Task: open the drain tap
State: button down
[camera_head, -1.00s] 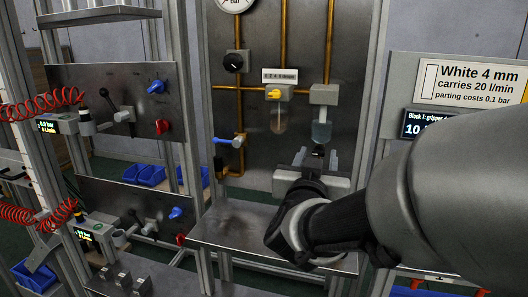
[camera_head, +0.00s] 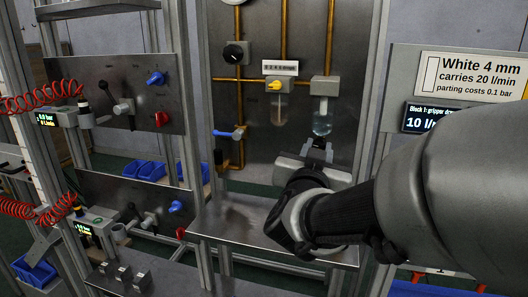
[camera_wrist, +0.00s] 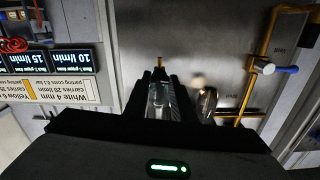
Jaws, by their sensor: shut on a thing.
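Two clear bowls hang on the grey back panel. The right bowl (camera_head: 322,122) holds pale liquid, and the left bowl (camera_head: 279,108) holds a brownish one. My gripper (camera_head: 319,142) is at the underside of the right bowl, its fingers pointing up at it. In the wrist view, which is upside down, my gripper (camera_wrist: 160,76) has its fingers close together, with a small brass-coloured tip (camera_wrist: 160,62) showing at their ends. I take this to be the drain tap. The fingers hide most of it, so its turn position cannot be told. The gripper is shut on it.
A blue-handled valve (camera_head: 230,133) is left of the bowls, and a yellow knob (camera_head: 275,86) sits above the left bowl. A metal shelf (camera_head: 230,225) lies below. Frame posts stand on both sides. The left bowl (camera_wrist: 207,104) is close beside my fingers.

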jog(key=shift+m+b, duration=0.65)
jog(key=shift+m, duration=2.15)
jog(key=c, duration=1.5)
grip_release()
jog(key=shift+s, duration=0.1)
